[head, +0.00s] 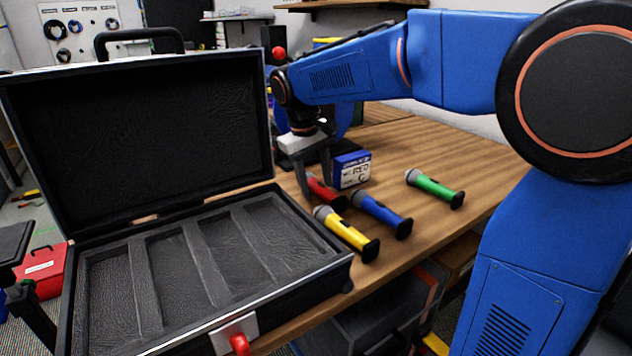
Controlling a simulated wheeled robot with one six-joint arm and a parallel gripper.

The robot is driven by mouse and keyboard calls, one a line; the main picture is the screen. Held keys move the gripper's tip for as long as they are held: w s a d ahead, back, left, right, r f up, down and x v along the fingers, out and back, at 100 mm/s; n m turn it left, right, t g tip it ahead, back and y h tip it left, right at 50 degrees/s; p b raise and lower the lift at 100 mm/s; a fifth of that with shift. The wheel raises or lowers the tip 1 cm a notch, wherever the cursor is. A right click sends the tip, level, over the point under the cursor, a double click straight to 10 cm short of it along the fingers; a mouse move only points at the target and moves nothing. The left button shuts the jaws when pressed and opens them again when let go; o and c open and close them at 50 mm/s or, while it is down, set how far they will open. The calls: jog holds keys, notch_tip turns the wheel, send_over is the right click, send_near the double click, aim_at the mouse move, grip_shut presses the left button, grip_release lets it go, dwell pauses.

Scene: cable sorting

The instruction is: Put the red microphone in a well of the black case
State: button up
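The red microphone (328,194) lies on the wooden table to the right of the black case. My gripper (314,184) points down at it, with one finger on each side of its left part. The fingers stand apart with red showing between them, but I cannot tell whether they press on it. The fingers hide the microphone's head end. The black case (262,303) stands open at the left, its lid (140,140) raised at the back. Its long wells, such as the rightmost well (275,237), lie side by side and look empty.
A yellow microphone (346,233), a blue microphone (381,213) and a green microphone (435,188) lie on the table (440,140) right of the case. A blue and white box (351,170) with "RED" and "C" on it stands just behind the red microphone.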

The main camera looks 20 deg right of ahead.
jog(key=shift+o, duration=0.3)
notch_tip(320, 180, up, 12)
jog(key=a, duration=0.2)
jog(key=shift+s+f, duration=0.2)
jog(key=shift+s, duration=0.15)
jog(key=shift+s+a+r, duration=0.1)
jog(key=shift+a+r, duration=0.05)
jog(key=shift+r, duration=0.1)
